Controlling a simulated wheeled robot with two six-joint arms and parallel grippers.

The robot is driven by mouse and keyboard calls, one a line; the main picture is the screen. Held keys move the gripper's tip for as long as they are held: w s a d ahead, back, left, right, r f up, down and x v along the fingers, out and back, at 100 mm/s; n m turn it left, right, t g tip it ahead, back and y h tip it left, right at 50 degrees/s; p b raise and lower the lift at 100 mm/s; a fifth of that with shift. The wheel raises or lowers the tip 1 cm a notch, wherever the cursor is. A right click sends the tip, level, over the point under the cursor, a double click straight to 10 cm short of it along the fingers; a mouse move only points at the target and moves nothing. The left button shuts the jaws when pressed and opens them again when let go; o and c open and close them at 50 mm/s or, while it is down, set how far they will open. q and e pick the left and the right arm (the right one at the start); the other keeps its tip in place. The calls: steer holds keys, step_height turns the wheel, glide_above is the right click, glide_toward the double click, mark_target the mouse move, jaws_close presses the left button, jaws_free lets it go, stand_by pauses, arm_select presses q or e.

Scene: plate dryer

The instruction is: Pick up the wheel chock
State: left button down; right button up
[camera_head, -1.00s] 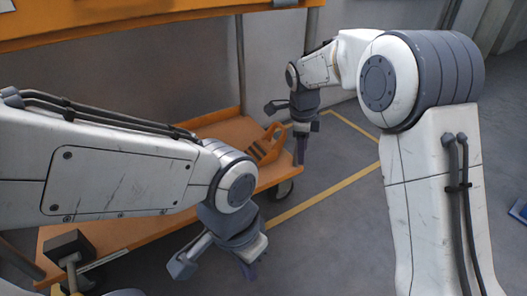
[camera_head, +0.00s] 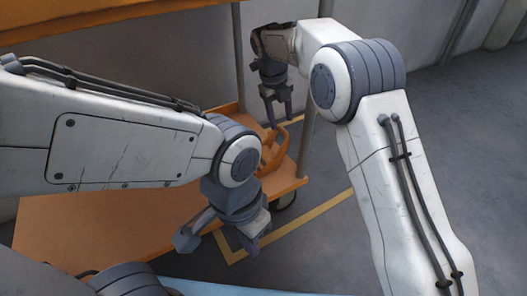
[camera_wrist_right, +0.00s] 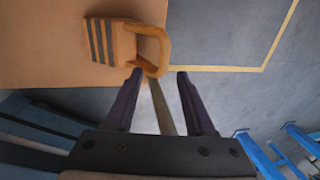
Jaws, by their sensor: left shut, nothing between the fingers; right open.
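The wheel chock (camera_head: 271,158) is orange with a loop handle and sits at the right end of the cart's lower orange shelf (camera_head: 110,222). In the right wrist view the chock (camera_wrist_right: 110,42) shows dark stripes, and its handle reaches towards my right gripper (camera_wrist_right: 159,75). That gripper is open and empty, with the handle's near end in line with the gap between its fingertips. In the head view my right gripper (camera_head: 278,117) points down just above and behind the chock. My left gripper (camera_head: 254,243) is shut and empty, low in front of the shelf; its arm partly hides the chock.
The cart's posts (camera_head: 306,120) stand close to my right gripper, and its upper orange shelf (camera_head: 85,18) is overhead at left. A yellow floor line (camera_head: 300,222) runs over the open grey floor. Blue frames (camera_wrist_right: 295,140) show at lower right in the wrist view.

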mark_target(284, 131)
steer(key=f, duration=0.1)
steer(key=f+b, duration=0.1)
steer(key=f, duration=0.1)
steer(key=d+f, duration=0.1)
steer(key=shift+w+f, duration=0.4)
steer(key=shift+w+d+f, duration=0.1)
steer(key=shift+w+f, duration=0.1)
steer(key=shift+f, duration=0.3)
steer(key=f, duration=0.2)
steer(key=w+f, duration=0.1)
steer(key=f, duration=0.1)
steer(key=shift+d+f+b, duration=0.1)
steer(key=shift+d+b, duration=0.1)
steer(key=shift+b, duration=0.15)
jaws_close()
